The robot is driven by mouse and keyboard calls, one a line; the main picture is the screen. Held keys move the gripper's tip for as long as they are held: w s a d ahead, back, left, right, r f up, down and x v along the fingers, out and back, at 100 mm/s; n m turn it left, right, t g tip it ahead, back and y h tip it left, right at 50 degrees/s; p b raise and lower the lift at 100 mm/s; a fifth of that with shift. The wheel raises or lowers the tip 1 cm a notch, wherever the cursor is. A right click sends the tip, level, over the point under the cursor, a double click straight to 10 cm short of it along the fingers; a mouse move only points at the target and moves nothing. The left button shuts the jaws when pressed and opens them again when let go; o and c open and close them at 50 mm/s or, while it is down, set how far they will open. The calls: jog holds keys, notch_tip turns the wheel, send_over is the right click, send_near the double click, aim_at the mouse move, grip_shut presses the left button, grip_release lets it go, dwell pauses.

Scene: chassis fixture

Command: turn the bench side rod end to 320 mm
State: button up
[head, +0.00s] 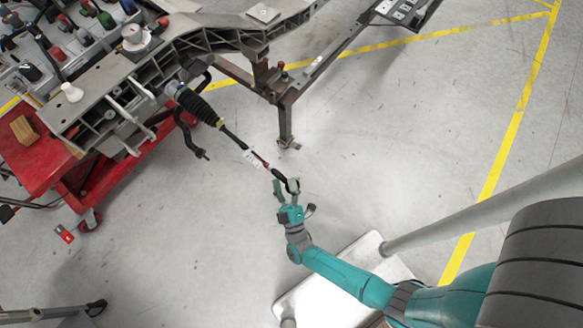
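A steering rod runs down and right from a black ribbed bellows (197,105) on the chassis fixture. The rod (235,140) carries a white tag (251,157) and a small red mark near its outer end. The dark rod end (280,174) is at the lower right tip of the rod. My gripper (285,185) is right at the rod end, pointing up the picture. Its two fingers stand apart, one greenish on the left and one grey on the right. The right finger overlaps the rod end's tip; whether they touch cannot be told. No length reading is legible.
The grey chassis frame (130,75) fills the upper left, above a red cart (35,158). A brown steel stand leg (285,125) is just above the rod end. A pale post (480,210) rises at right.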

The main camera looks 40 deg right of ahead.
jog(key=v, duration=1.1)
jog(key=shift+s+r, duration=0.3)
jog(key=shift+r, duration=0.05)
dwell(0.5)
jog(key=shift+d, duration=0.1)
